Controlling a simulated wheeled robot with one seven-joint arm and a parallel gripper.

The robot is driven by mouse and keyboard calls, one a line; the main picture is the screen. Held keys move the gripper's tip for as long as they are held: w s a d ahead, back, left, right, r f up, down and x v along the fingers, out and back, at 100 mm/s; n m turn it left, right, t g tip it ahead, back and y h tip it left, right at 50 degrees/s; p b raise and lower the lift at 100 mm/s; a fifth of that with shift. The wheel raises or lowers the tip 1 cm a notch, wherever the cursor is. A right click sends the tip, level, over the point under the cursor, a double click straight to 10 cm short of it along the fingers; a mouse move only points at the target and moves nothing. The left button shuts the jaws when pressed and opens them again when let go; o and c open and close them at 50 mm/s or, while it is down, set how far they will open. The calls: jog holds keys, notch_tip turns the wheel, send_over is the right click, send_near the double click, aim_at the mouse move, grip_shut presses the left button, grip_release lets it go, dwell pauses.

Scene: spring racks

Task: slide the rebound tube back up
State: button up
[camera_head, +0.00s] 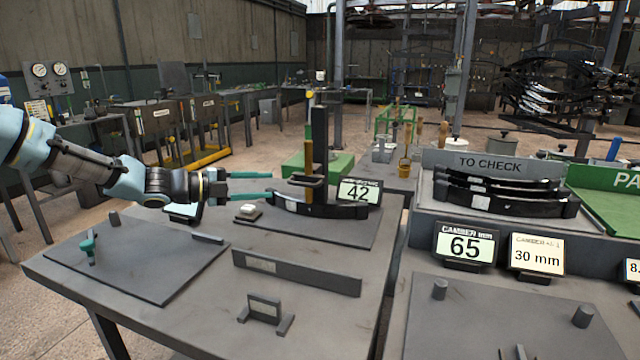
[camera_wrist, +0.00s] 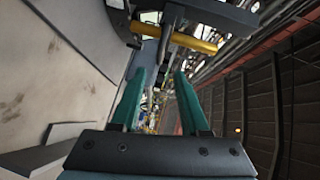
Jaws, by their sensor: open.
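A brass-yellow tube (camera_head: 309,158), which looks like the rebound tube, stands upright beside a black post (camera_head: 320,130) at the rig on the left table. A dark bracket (camera_head: 314,181) is at its lower end. A black leaf spring (camera_head: 345,210) lies below. My gripper (camera_head: 271,185) is open and empty, left of the tube, its teal fingers pointing right towards it. In the wrist view the tube (camera_wrist: 200,45) crosses beyond the fingertips of my gripper (camera_wrist: 160,74), with a visible gap. I cannot tell whether the bracket grips the tube.
A display reading 42 (camera_head: 359,192) stands right of the rig. A grey bar (camera_head: 296,273) lies in front. The right table holds a TO CHECK rack (camera_head: 432,170) with springs and a 65 display (camera_head: 465,246).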

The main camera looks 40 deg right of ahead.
aim_at(299, 184)
jog(key=p+x, duration=0.1)
jog(key=x, duration=1)
jog(key=shift+a, duration=0.1)
grip_shut()
jog(key=shift+p, duration=0.3)
dwell(0.8)
